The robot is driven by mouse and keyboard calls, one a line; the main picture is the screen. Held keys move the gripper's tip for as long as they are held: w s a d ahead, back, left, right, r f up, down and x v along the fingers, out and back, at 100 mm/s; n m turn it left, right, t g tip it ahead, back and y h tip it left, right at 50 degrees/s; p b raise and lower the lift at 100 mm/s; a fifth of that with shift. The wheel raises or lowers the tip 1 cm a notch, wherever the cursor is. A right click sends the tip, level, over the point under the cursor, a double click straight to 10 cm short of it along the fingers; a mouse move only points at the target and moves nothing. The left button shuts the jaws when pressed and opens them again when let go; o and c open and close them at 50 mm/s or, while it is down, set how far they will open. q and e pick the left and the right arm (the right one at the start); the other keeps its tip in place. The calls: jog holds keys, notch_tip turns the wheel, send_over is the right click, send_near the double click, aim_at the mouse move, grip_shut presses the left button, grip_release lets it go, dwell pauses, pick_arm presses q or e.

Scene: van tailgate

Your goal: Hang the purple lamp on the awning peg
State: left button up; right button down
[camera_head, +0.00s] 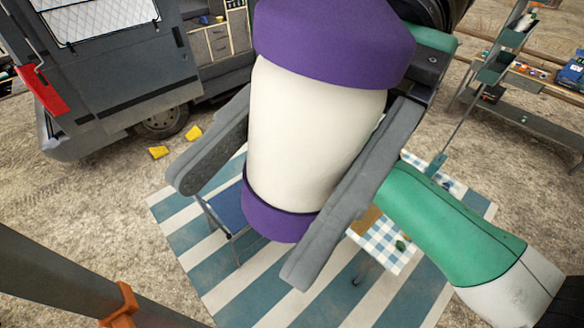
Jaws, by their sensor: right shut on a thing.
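The purple lamp (315,140) fills the middle of the head view, close to the camera. It has a cream-white body between a purple top and a purple base, and it looks slightly tilted. My right gripper (245,215) is shut on the lamp, with one grey finger on each side of the white body. The right arm, green and white, runs off to the lower right. I cannot pick out the awning peg in this view. My left gripper is not in view.
A grey van (110,75) stands at the upper left, with yellow wedges (159,152) by its wheel. Below the lamp are a striped mat (185,232), a blue folding chair (228,208) and a small checked table (385,248). A shelf rack (525,122) stands at the right.

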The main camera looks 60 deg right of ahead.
jog(key=w+d+f+p, duration=0.1)
jog(key=w, duration=0.5)
jog(key=shift+d+f, duration=0.2)
jog(key=shift+d, duration=0.2)
dwell(0.6)
grip_release()
jog(key=f+b+v, duration=0.2)
jog(key=v, duration=1.1)
jog(key=shift+d+f+b, duration=0.15)
jog(key=shift+d+b, duration=0.1)
jog(key=shift+b, duration=0.05)
